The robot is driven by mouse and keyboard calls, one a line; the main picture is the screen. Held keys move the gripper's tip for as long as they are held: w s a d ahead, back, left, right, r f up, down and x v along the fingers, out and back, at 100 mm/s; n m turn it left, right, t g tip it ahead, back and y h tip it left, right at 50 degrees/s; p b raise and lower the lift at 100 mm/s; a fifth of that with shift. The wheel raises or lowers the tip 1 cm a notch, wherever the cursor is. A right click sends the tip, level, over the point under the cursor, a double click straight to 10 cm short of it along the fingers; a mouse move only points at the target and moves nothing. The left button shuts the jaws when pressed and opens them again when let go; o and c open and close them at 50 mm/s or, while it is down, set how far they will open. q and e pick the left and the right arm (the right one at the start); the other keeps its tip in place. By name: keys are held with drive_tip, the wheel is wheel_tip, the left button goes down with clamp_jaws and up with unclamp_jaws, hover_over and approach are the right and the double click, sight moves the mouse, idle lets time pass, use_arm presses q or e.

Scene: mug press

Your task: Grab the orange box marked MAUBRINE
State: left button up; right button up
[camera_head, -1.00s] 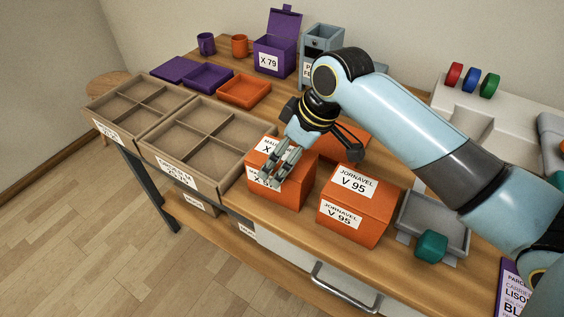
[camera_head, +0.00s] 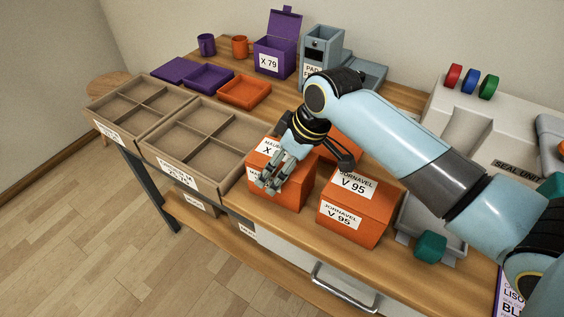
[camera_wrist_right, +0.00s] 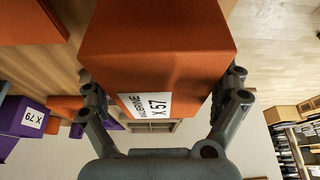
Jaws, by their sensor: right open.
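The orange box marked MAUBRINE X 57 (camera_head: 291,195) stands on the wooden table, left of another orange box (camera_head: 352,212) marked JORNAVEL V 95. My right gripper (camera_head: 269,181) is over its near upper part and hides some of its labels. In the right wrist view the MAUBRINE box (camera_wrist_right: 165,45) lies between the fingers of my open right gripper (camera_wrist_right: 165,97), one finger at each side. I cannot tell whether the fingers touch it. My left gripper is not in view.
Divided brown trays (camera_head: 207,143) stand just left of the box. Another orange box (camera_head: 346,146) is partly hidden behind my right arm. A grey tray (camera_head: 410,226) with a teal object (camera_head: 431,246) is to the right. Purple and orange containers stand at the back.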

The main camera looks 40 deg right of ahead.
drive_tip(key=c, duration=1.2)
